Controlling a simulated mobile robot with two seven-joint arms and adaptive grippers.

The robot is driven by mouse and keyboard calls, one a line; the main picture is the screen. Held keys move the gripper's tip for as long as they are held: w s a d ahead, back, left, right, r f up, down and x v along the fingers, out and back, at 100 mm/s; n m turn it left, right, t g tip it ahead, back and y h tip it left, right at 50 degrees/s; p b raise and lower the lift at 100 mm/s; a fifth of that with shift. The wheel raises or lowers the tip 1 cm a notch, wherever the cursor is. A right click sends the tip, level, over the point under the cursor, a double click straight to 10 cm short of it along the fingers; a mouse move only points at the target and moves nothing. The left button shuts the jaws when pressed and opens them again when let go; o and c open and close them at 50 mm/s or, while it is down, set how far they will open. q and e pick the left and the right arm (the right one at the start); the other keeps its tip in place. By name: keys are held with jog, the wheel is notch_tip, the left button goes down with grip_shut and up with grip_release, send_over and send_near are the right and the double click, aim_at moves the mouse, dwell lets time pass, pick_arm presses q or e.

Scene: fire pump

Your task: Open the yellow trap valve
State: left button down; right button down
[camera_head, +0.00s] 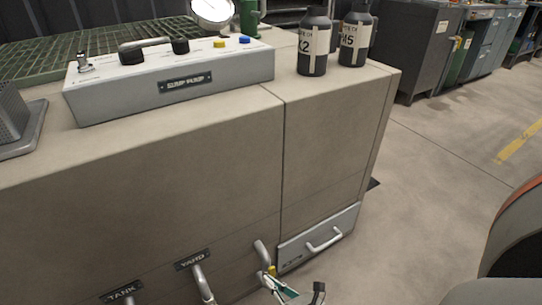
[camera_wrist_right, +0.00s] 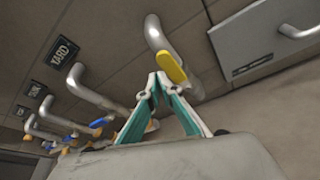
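The yellow trap valve handle (camera_wrist_right: 171,68) sits on a grey bent pipe (camera_wrist_right: 158,35) that comes out of the cabinet front. A small yellow part of it shows in the head view (camera_head: 271,270), at the pipe's lower end. My right gripper (camera_wrist_right: 156,80) has its teal-padded fingers drawn together at the tips, with nothing seen between them. The tips are just beside the handle's lower left in the wrist view; I cannot tell whether they touch it. In the head view the right gripper (camera_head: 280,289) is partly cut off at the bottom edge. My left gripper is not in view.
Pipes under the YARD label (camera_head: 191,260) and TANK label (camera_head: 123,292) stand left of the trap pipe. Blue and orange handles show there in the wrist view. A grey drawer (camera_head: 319,238) with a handle is at the right. Open floor (camera_head: 430,220) lies beyond the cabinet.

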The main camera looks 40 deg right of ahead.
notch_tip(320, 180, up, 10)
dwell(0.6)
jog(key=shift+r, duration=0.1)
dwell(0.3)
